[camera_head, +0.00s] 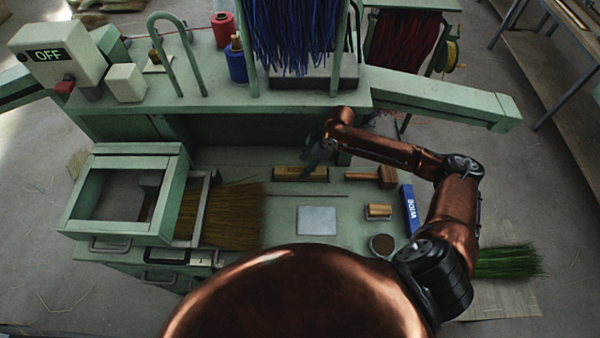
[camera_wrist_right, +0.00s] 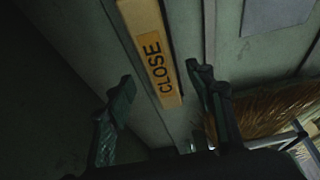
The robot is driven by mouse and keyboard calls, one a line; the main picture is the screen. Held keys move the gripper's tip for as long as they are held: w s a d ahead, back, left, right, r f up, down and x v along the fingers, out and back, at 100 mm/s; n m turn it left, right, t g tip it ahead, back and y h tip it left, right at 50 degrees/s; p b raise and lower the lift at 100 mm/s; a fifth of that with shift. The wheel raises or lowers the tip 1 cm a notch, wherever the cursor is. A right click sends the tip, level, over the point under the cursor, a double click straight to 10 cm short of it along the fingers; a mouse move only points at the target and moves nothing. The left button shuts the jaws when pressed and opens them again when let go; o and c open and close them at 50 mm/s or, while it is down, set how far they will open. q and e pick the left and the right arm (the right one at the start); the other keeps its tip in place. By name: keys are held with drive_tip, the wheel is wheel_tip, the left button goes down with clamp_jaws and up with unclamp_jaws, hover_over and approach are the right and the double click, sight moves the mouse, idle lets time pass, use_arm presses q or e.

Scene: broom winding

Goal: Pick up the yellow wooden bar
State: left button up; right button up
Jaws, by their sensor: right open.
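The yellow wooden bar (camera_head: 285,172) lies on the green bench top, near the middle of the head view. In the right wrist view the yellow wooden bar (camera_wrist_right: 145,35) carries the word CLOSE, and its near end lies between the two finger lines. My right gripper (camera_head: 313,160) is over the bar in the head view and hides part of it. In the wrist view my right gripper (camera_wrist_right: 161,78) has its fingers spread to either side of the bar, with nothing held. Whether the fingers touch the bar cannot be told. My left gripper is not in view.
A mallet (camera_head: 387,176) lies just right of the bar. Brown bristles (camera_head: 230,215) spread from a green frame (camera_head: 125,235) on the left. A grey plate (camera_head: 316,220), small wooden brush (camera_head: 378,212) and blue box (camera_head: 410,210) lie nearer. A raised green shelf (camera_head: 230,95) stands behind.

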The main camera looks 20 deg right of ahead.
sight(301, 170)
drive_tip(key=x, duration=0.3)
drive_tip(key=shift+f, duration=0.2)
clamp_jaws()
idle(0.4)
